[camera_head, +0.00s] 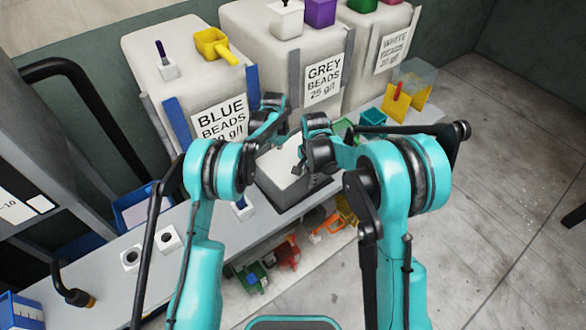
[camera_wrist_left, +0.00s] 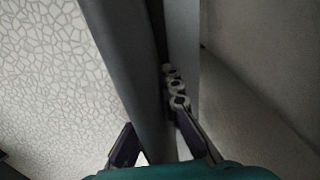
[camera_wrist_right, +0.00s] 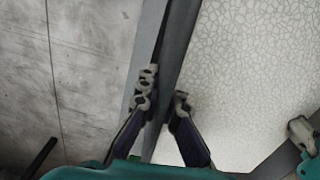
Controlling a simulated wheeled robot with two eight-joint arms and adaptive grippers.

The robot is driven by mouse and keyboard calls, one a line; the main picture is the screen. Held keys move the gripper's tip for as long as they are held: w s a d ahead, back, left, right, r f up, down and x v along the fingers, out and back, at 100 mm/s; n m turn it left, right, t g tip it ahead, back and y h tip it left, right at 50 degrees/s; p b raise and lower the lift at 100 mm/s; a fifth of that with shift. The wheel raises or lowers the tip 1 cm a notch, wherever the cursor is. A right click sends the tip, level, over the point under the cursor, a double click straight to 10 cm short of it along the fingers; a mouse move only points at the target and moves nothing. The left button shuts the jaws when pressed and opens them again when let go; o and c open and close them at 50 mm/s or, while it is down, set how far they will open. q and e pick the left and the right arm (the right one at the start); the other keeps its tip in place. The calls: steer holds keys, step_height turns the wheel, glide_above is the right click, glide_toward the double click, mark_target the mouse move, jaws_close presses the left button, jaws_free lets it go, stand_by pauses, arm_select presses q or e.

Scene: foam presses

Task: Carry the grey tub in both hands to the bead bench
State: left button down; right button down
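The grey tub (camera_head: 292,197) stands at the bench below the bead bins, its top filled with a pale surface. Its pale contents show cracked-looking in the left wrist view (camera_wrist_left: 50,70) and right wrist view (camera_wrist_right: 255,70). My right gripper (camera_head: 308,160) is at the tub's right side; in the right wrist view its fingers (camera_wrist_right: 162,100) close in on both sides of the tub's grey wall. My left gripper (camera_head: 272,125) is at the tub's far left side. In the left wrist view its fingers (camera_wrist_left: 153,125) straddle the wall; one fingertip is hidden, so its grip is unclear.
A blue beads bin (camera_head: 165,90), grey beads bin (camera_head: 285,45) and white beads bin (camera_head: 375,70) stand behind. White blocks with holes (camera_head: 168,240) lie on the bench (camera_head: 110,295). Coloured parts (camera_head: 285,255) lie below it. Open floor (camera_head: 490,170) is at right.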

arm_select(q)
steer(key=shift+r, duration=0.2)
arm_select(e)
steer(key=shift+r, duration=0.2)
